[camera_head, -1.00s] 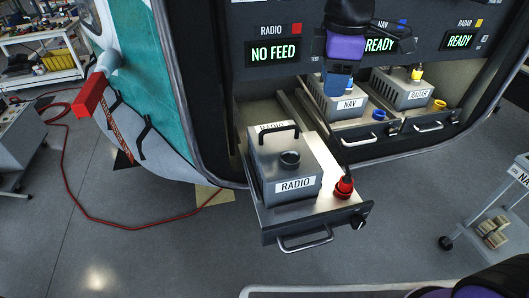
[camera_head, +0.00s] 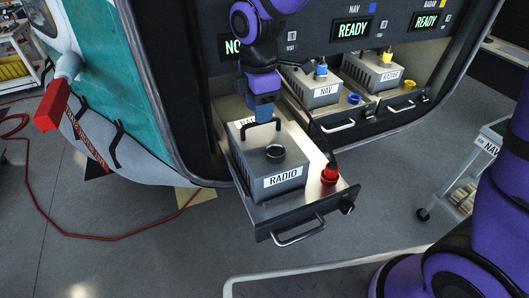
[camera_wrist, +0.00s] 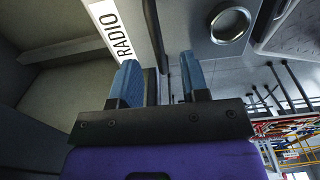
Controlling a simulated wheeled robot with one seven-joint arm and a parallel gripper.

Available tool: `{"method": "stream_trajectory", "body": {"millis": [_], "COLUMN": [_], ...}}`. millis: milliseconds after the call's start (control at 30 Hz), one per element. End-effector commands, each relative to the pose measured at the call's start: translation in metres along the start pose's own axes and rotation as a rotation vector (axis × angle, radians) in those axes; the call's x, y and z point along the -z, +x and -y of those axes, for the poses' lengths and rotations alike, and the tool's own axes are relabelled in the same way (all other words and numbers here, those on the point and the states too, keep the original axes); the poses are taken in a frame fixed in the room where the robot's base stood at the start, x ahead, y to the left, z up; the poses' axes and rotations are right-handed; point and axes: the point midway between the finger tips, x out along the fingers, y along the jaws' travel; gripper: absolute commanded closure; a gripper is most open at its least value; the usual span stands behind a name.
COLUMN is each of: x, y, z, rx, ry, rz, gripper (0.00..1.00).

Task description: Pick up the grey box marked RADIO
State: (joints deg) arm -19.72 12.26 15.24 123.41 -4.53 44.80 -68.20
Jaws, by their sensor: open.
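The grey box marked RADIO (camera_head: 268,178) sits on a pulled-out drawer (camera_head: 318,197), with a black handle (camera_head: 262,131) and a dark round port on top. My gripper (camera_head: 263,113) points down, its blue fingers just above or at the handle. In the wrist view my gripper (camera_wrist: 158,75) is open, with a dark strip between the fingers that may be the handle. The grey box top with its ring-shaped port (camera_wrist: 230,24) lies to the right there. A white RADIO label (camera_wrist: 114,30) shows at the left. Whether the fingers straddle the handle is unclear.
A red connector (camera_head: 330,175) stands on the drawer beside the box. The NAV box (camera_head: 322,92) and another grey box (camera_head: 378,73) sit in bays to the right.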

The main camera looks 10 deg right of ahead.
Motion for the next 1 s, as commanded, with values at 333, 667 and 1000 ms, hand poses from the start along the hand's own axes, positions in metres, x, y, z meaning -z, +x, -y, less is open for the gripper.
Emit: {"method": "stream_trajectory", "body": {"millis": [333, 667, 1000], "x": [-0.004, -0.004, -0.004], "y": [0.043, 0.045, 0.045], "z": [-0.001, -0.001, -0.001], "rx": [0.002, 0.000, 0.000], "ry": [-0.001, 0.000, 0.000], "rz": [0.001, 0.000, 0.000], "gripper": [0.59, 0.70, 1.00]}}
